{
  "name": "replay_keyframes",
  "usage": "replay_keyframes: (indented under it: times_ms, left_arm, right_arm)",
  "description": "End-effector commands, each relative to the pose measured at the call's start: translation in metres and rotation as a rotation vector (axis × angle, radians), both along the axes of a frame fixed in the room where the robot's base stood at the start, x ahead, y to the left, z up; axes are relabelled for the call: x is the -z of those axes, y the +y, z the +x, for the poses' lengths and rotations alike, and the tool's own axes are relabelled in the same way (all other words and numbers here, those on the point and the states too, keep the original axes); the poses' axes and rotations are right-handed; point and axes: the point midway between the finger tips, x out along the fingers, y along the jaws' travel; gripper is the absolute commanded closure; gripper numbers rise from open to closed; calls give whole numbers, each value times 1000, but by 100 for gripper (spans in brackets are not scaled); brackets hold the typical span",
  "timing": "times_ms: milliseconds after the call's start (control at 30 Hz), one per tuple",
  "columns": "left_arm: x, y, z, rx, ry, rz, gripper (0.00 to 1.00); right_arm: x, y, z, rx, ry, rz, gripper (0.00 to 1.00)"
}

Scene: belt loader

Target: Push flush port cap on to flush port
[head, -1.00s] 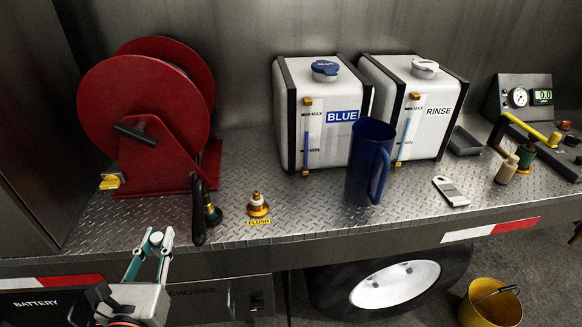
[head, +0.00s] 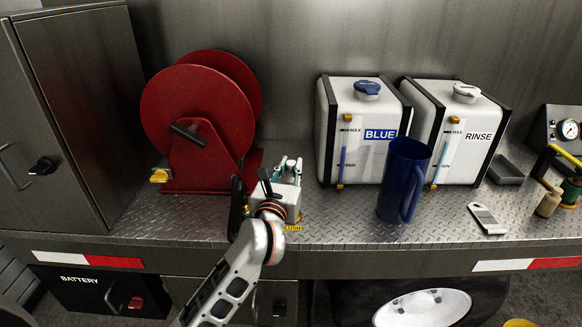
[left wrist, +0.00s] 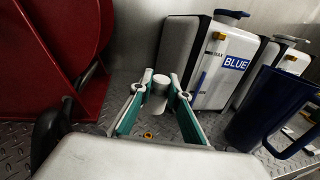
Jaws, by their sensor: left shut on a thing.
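My left gripper (head: 289,165) is over the deck at the flush port, and its body hides most of the port in the head view. The yellow FLUSH label (head: 293,227) shows just below it. In the left wrist view the gripper's two teal-padded fingers (left wrist: 161,82) are shut on a pale cylindrical cap (left wrist: 157,92), the flush port cap. The port under the cap is hidden, so I cannot tell how far the cap sits on it. My right gripper is not in view.
The red hose reel (head: 197,115) stands left of the gripper with a black hose end (head: 238,205) close beside it. The blue jug (head: 403,180) and the BLUE tank (head: 362,140) are to the right. A grey cabinet (head: 75,120) is at far left.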

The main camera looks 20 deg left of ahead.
Motion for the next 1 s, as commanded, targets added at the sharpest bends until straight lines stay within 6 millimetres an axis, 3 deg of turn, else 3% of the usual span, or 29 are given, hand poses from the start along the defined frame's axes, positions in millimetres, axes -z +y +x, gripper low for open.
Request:
replay_keyframes:
  times_ms: [533, 733, 1000]
  left_arm:
    - [-2, 0, 0, 9, 1, -4, 100]
    - [14, 0, 0, 8, 1, -5, 100]
    - [39, 0, 1, 8, 2, -6, 100]
  right_arm:
    - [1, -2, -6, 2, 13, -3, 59]
    - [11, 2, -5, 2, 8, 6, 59]
    - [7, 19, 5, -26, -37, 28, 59]
